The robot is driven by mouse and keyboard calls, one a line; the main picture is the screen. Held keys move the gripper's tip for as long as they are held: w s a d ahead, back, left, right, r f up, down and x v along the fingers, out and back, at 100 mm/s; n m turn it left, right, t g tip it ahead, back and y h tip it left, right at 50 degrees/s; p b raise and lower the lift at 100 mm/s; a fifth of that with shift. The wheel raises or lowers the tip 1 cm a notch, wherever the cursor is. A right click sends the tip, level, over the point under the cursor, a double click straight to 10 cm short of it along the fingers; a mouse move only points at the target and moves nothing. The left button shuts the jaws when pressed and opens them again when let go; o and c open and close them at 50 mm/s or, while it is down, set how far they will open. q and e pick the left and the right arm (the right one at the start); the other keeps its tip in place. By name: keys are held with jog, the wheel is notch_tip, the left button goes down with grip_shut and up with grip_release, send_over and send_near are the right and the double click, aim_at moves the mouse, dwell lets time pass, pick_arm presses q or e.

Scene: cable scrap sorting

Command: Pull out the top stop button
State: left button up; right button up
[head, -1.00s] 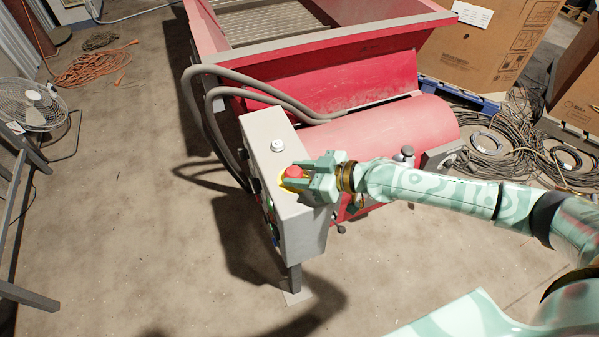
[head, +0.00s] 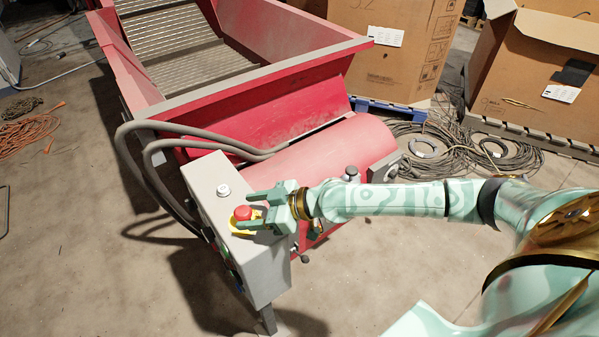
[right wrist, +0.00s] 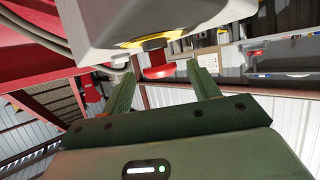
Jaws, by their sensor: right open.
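The red stop button (head: 243,213) sits on a yellow plate (head: 240,228) on top of the grey control box (head: 258,262). My right gripper (head: 250,211) is open, and its fingers reach in from the right, beside the button. In the right wrist view the red button (right wrist: 158,66) shows just beyond and between the open fingertips (right wrist: 162,70), with the box's grey face (right wrist: 130,18) above. I cannot tell whether the fingers touch the button. My left gripper is not in view.
A white knob (head: 223,190) stands on the same box face, behind the button. The red machine (head: 300,150) with thick grey hoses (head: 150,165) is behind the box. Cable coils (head: 440,145) and cardboard boxes (head: 400,50) lie at the back right.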

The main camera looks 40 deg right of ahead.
jog(key=v, duration=0.3)
jog(key=b+v, duration=0.1)
jog(key=v, duration=0.2)
jog(key=shift+s+d+f, duration=0.15)
jog(key=shift+s+d, duration=0.1)
jog(key=shift+d, duration=0.05)
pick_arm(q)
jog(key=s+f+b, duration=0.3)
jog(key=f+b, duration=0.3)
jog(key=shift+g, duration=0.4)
pick_arm(e)
jog(key=v, duration=0.8)
jog(key=shift+r, duration=0.4)
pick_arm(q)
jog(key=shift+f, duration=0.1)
pick_arm(e)
jog(key=shift+s, duration=0.15)
